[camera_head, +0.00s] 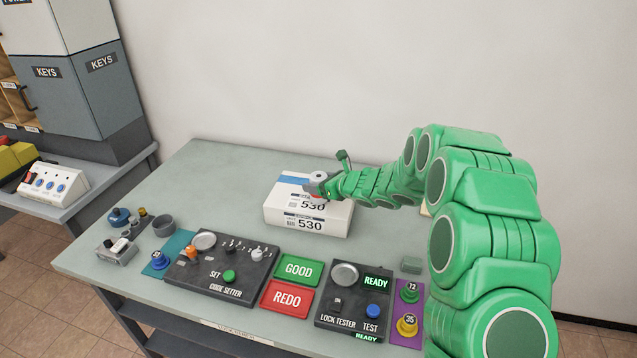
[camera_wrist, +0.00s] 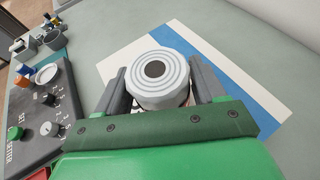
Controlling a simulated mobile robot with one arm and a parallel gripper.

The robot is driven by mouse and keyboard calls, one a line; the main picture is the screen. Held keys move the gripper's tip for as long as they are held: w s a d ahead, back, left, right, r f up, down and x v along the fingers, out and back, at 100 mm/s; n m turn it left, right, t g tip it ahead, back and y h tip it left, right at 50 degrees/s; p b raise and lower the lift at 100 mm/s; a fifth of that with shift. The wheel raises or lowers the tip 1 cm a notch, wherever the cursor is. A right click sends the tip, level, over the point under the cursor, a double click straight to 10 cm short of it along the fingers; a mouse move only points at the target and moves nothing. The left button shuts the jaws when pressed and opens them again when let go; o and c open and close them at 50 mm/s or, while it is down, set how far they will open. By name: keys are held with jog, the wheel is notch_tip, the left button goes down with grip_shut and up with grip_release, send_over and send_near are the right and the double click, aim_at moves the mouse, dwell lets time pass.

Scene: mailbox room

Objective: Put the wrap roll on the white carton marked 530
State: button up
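The white carton (camera_head: 290,217) marked 530 stands on the grey-green table, with a blue stripe across its top. The wrap roll (camera_head: 318,177), white with a dark core hole, is upright at the top of the carton. In the wrist view the wrap roll (camera_wrist: 155,76) sits between the two dark fingers of my gripper (camera_wrist: 158,88), over the carton's white and blue top (camera_wrist: 225,70). The fingers are close against both sides of the roll. Whether the roll's base touches the carton is hidden.
In front of the carton are the code setter (camera_head: 222,262), the green GOOD mat (camera_head: 299,270), the red REDO mat (camera_head: 287,299) and the lock tester (camera_head: 354,300). A grey cup (camera_head: 163,226) and knobs stand at the left. The table behind the carton is clear.

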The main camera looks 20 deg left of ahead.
jog(key=shift+o, duration=1.4)
jog(key=shift+r, duration=0.2)
jog(key=v, duration=1.2)
jog(key=shift+r, duration=0.1)
